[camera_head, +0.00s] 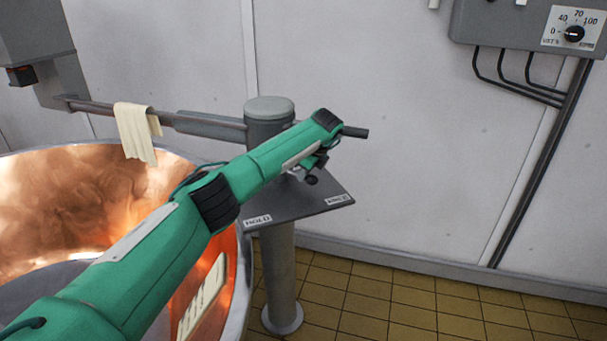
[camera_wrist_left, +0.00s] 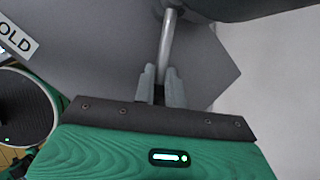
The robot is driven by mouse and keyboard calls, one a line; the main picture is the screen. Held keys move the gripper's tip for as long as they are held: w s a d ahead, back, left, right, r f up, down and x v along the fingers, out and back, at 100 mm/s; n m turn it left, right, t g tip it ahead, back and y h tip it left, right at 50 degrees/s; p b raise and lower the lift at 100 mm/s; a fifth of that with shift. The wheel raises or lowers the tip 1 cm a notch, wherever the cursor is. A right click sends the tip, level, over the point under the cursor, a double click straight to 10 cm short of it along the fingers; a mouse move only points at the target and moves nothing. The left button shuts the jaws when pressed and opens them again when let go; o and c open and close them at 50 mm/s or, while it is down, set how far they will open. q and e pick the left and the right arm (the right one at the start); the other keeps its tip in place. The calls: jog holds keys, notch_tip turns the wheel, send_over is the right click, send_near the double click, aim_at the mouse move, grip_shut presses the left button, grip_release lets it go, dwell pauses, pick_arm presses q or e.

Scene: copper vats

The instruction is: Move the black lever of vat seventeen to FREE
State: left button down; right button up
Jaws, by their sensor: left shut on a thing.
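The lever shows in the left wrist view as a pale metal rod (camera_wrist_left: 167,42) with a dark part between the fingers. My left gripper (camera_wrist_left: 161,78) is shut on it above the grey plate (camera_wrist_left: 100,50). In the head view, the plate (camera_head: 300,207) sits on the post (camera_head: 279,265), and my wrist and forearm hide most of the lever. The plate has a left label (camera_head: 257,220) and a right label (camera_head: 338,200), both too small to read surely. In the wrist view a label (camera_wrist_left: 16,40) ends in "OLD". My right gripper is not in view.
The copper vat (camera_head: 90,190) stands at left, under my left arm. A horizontal bar (camera_head: 190,122) with a cloth (camera_head: 136,130) meets the post. A control box (camera_head: 540,30) and cables are on the wall at right. The tiled floor (camera_head: 400,300) right of the post is clear.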

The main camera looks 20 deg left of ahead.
pick_arm(q)
jog(key=shift+s+d+f, duration=0.1)
jog(key=shift+d+f, duration=0.3)
jog(key=c, duration=1.5)
grip_release()
jog(key=shift+o, duration=0.7)
jog(key=shift+w+d, duration=0.15)
jog(key=shift+w, duration=0.05)
jog(key=shift+r, duration=0.2)
jog(key=shift+s+r, duration=0.1)
jog(key=shift+r, duration=0.2)
jog(key=b+v, duration=0.1)
jog(key=v, duration=1.2)
jog(key=shift+b, duration=0.35)
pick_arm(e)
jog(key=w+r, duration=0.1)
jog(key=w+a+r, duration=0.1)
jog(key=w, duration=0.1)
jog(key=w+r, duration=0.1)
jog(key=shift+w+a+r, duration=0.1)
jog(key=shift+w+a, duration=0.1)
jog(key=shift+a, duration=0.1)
pick_arm(q)
jog(key=shift+d, duration=0.1)
